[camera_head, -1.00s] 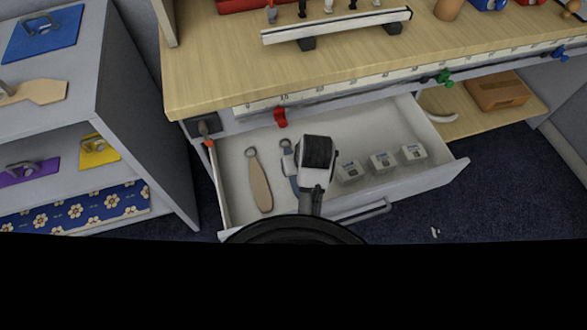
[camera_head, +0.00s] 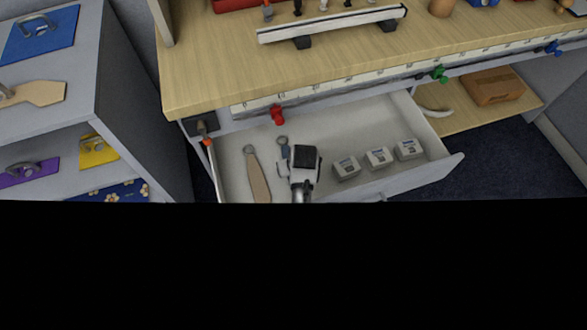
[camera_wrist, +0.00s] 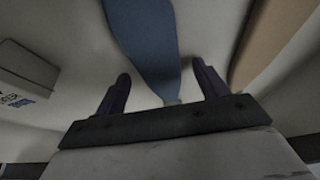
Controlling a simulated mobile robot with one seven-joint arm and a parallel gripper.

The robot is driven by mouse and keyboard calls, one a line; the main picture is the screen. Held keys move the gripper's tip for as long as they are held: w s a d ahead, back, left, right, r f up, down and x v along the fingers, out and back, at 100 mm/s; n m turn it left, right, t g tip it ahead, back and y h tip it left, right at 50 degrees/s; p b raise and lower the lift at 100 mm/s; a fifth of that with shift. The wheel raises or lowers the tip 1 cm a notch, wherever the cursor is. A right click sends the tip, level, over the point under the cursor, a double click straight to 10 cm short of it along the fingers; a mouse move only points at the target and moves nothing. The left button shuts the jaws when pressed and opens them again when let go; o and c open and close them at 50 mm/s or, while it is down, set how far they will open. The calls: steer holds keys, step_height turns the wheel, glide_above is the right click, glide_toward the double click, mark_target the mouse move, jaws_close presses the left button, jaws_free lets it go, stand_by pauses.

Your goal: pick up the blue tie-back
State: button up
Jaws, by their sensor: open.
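The blue tie-back (camera_head: 283,148) lies in the open drawer, its ring end showing and the rest hidden behind my gripper in the head view. In the wrist view the blue tie-back (camera_wrist: 146,45) runs from the top edge down to a narrow end between my two fingers. My gripper (camera_wrist: 160,85) is open, with one finger on either side of that narrow end. No contact between the fingers and the tie-back shows. In the head view my gripper (camera_head: 304,165) is over the drawer, its fingertips hidden by the wrist.
A tan tie-back (camera_head: 259,178) lies just left of the blue one; it also shows in the wrist view (camera_wrist: 270,40). Several small white boxes (camera_head: 377,158) stand to the right in the drawer (camera_head: 436,165). The wooden tabletop (camera_head: 215,75) overhangs the drawer's back.

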steer(key=shift+f, duration=0.2)
steer(key=shift+c, duration=0.2)
steer(key=c, duration=1)
steer(key=shift+c, duration=0.2)
steer(key=shift+r, duration=0.1)
